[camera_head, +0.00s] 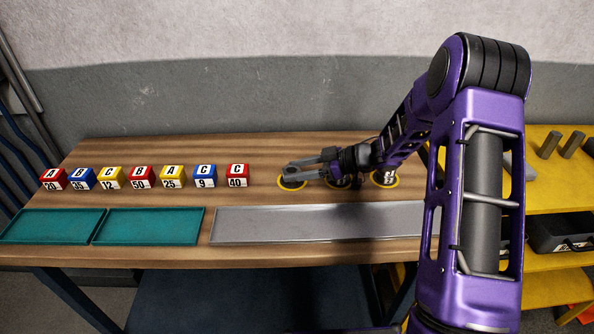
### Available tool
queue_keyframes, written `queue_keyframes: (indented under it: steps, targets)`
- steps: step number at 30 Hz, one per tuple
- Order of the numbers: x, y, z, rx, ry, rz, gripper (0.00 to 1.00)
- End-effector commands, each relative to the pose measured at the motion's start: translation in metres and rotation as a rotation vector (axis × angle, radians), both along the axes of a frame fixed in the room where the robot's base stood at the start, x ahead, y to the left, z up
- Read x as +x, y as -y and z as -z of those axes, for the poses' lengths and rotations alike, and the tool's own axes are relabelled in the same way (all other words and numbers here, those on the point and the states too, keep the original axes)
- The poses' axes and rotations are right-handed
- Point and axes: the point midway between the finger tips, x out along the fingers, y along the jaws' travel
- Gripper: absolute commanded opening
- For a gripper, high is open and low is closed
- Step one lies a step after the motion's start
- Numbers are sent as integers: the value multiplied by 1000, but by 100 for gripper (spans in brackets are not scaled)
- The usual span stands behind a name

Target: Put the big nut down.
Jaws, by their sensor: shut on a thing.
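My gripper (300,171) reaches in from the right, low over the table, above the leftmost of the yellow-ringed round spots (292,186). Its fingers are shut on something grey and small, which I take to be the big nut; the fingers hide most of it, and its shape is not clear. I cannot tell whether it touches the spot or hangs just above it.
Two more yellow-ringed spots lie to the right under my arm; the far one bears a small grey part (389,175). Lettered blocks (142,176) stand in a row at left. Green trays (150,226) and a long grey tray (315,223) lie in front. A yellow shelf (545,200) is at right.

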Motion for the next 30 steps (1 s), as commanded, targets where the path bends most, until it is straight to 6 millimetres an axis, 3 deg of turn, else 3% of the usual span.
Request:
queue_keyframes:
  steps: [20, 21, 26, 30]
  targets:
    - [-1, 0, 14, 0, -2, 0, 0]
    - [-1, 0, 15, -2, -4, 0, 59]
    - [-2, 0, 17, -2, -6, 0, 87]
    - [-3, 0, 18, -3, -8, 1, 87]
